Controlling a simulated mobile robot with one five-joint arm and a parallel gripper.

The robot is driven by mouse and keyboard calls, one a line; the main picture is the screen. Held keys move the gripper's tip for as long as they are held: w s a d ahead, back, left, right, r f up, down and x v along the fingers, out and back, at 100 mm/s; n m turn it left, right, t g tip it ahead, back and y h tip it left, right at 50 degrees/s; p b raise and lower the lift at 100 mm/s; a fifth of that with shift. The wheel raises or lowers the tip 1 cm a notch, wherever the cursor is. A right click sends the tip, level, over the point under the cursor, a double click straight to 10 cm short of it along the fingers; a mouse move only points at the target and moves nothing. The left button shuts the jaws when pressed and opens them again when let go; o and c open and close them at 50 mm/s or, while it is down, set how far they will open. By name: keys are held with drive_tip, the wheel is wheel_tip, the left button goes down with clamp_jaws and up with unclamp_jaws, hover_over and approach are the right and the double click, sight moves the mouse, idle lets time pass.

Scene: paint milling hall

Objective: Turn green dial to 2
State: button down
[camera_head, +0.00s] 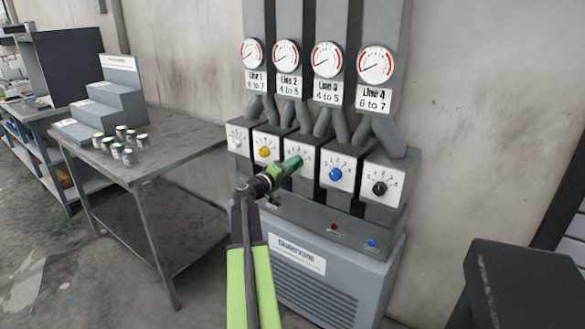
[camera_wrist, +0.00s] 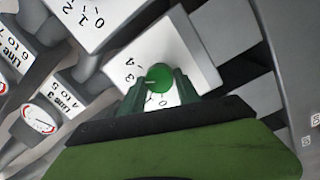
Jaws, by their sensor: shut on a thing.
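The green dial (camera_wrist: 160,77) sits on a white plate (camera_wrist: 196,52) with numbers around it, in the wrist view. My gripper (camera_wrist: 161,88) is shut on the green dial, one dark green finger on each side. A short pale mark on the dial points left in that view, on the side of the 3 and 4; the exact setting is hard to tell. The fingers hide part of the scale. In the head view my gripper (camera_head: 291,164) reaches the middle plate (camera_head: 302,150) and covers most of the dial.
Beside it are white (camera_head: 236,143), yellow (camera_head: 264,152), blue (camera_head: 335,173) and black (camera_head: 379,188) dials. Gauges labelled Line 1 to Line 4 (camera_head: 327,60) are above. A metal table (camera_head: 190,150) with small cans (camera_head: 122,147) stands left. A dark block (camera_head: 525,285) is at lower right.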

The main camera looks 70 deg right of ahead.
drive_tip(key=n, duration=0.6)
drive_tip(key=shift+s+f+t+h+b, duration=0.1)
drive_tip(key=shift+t+h+b, duration=0.2)
drive_tip(key=shift+b, duration=0.1)
drive_tip(key=shift+n, duration=0.3)
drive_tip(key=c, duration=0.9)
unclamp_jaws()
drive_tip(key=shift+a, duration=0.1)
drive_tip(key=b+v, duration=0.1)
drive_tip(key=v, duration=1.6)
drive_tip(key=shift+a, duration=0.15)
